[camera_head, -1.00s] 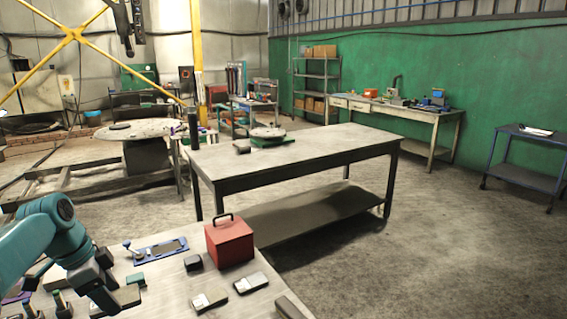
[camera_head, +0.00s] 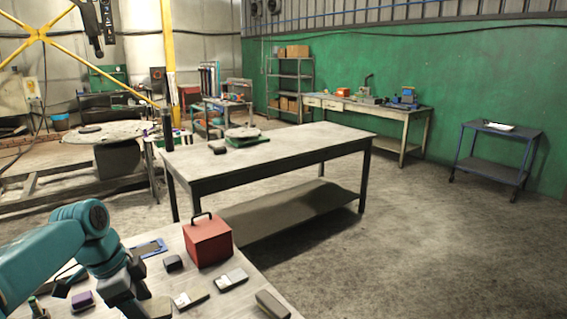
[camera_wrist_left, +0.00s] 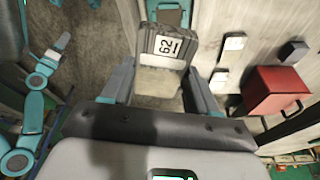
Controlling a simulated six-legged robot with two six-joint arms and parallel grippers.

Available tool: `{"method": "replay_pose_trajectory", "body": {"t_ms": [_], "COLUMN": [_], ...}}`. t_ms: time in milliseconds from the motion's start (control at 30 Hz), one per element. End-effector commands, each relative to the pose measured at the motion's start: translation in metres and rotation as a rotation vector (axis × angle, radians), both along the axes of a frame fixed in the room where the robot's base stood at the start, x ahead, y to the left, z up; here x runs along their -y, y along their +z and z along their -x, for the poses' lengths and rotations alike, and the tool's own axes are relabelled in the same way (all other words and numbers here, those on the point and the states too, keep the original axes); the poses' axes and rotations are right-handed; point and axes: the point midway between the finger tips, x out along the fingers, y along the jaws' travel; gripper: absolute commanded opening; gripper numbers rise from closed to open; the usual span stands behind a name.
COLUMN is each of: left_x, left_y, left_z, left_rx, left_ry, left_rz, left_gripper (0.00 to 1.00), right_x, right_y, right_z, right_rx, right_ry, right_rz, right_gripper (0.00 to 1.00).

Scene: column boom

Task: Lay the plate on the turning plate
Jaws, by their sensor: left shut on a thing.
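In the left wrist view, a grey plate (camera_wrist_left: 162,48) with a white number label sits between the two fingers of my left gripper (camera_wrist_left: 160,90), which is shut on it. In the head view, my left gripper (camera_head: 138,290) is at the lower left, low over the near table, and the arm hides most of the plate. A round grey turning plate (camera_head: 242,132) on a green base stands on the middle table, well beyond my gripper.
The near table (camera_head: 243,302) bears a red box (camera_head: 207,242) with a black handle and several small blocks. The middle table (camera_head: 290,150) is mostly bare, with a small dark object (camera_head: 217,147) beside the turning plate. Open floor lies to the right.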

Motion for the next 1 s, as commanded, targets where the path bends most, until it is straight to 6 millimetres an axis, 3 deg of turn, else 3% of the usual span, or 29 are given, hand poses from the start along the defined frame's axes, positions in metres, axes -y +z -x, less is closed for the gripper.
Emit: {"method": "replay_pose_trajectory", "body": {"t_ms": [167, 300, 400, 633, 800, 1000], "left_x": [0.049, 0.085, 0.101, 0.111, 0.114, 0.114], "left_y": [-0.024, -0.052, -0.072, -0.103, -0.107, -0.109], "left_z": [0.007, 0.016, 0.022, 0.026, 0.016, 0.015], "left_rx": [0.002, 0.003, 0.003, 0.005, 0.008, 0.004], "left_ry": [0.059, 0.230, 0.387, 0.759, 0.970, 1.101], "left_rz": [0.001, 0.000, 0.000, 0.001, 0.003, 0.000], "left_gripper": [0.00, 0.00, 0.00, 0.00, 0.00, 0.00], "right_x": [0.000, 0.000, 0.000, 0.000, 0.000, 0.000], "right_y": [0.000, 0.000, 0.000, 0.000, 0.000, 0.000], "right_z": [0.000, 0.000, 0.000, 0.000, 0.000, 0.000], "right_rx": [0.000, 0.000, 0.000, 0.000, 0.000, 0.000], "right_ry": [0.000, 0.000, 0.000, 0.000, 0.000, 0.000], "right_rz": [0.000, 0.000, 0.000, 0.000, 0.000, 0.000], "right_gripper": [0.43, 0.43, 0.43, 0.43, 0.43, 0.43]}}
